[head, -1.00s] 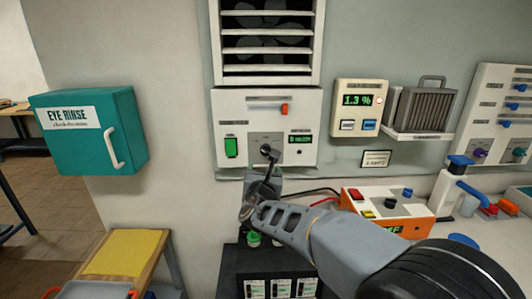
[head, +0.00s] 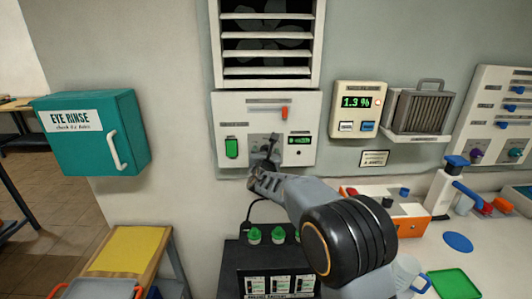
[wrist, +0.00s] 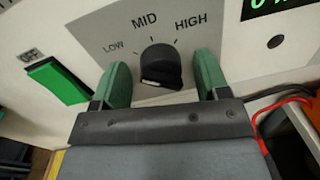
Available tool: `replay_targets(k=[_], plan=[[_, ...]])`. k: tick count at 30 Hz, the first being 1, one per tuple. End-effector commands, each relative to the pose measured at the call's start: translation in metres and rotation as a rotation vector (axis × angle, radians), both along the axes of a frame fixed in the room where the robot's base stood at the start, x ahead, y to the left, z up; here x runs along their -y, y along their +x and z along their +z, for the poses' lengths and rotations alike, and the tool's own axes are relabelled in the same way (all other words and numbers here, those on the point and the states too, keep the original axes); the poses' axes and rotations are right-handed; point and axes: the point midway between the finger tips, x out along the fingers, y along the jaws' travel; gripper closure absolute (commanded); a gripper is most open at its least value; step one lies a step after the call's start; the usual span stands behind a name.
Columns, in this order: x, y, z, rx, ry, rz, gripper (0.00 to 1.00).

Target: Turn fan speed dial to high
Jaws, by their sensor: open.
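The fan speed dial (wrist: 160,66) is a dark round knob on a grey plate marked LOW, MID and HIGH in the wrist view. I cannot tell for sure which mark it points to. My gripper (wrist: 162,78) is open, with one green finger on each side of the dial and a gap to the knob on both sides. In the head view my gripper (head: 271,148) is up at the lower middle of the white fan panel (head: 226,105) and hides most of the dial.
A green switch marked OFF (wrist: 58,82) is left of the dial. A green display (head: 299,140) is right of it, and an orange lever (head: 284,112) above. A vent (head: 267,40) is over the panel. A black box with green knobs (head: 232,258) stands below.

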Motion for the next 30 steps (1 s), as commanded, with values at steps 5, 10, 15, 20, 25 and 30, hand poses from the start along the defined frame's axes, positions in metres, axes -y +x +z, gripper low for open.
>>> replay_targets(k=[5,10,15,20,25,30], plan=[[0.0002,0.0006,-0.0005,0.000,0.000,0.000,0.32],[0.0003,0.0004,-0.0004,0.000,0.000,0.000,0.40],[0.0003,0.0004,-0.0003,0.000,0.000,-0.001,0.56],[0.0002,0.0003,-0.0002,0.000,0.000,0.000,0.72],[0.0001,0.0003,-0.0003,0.000,0.002,0.000,0.80],[0.0003,0.0002,-0.0024,0.002,0.034,-0.001,0.80]])
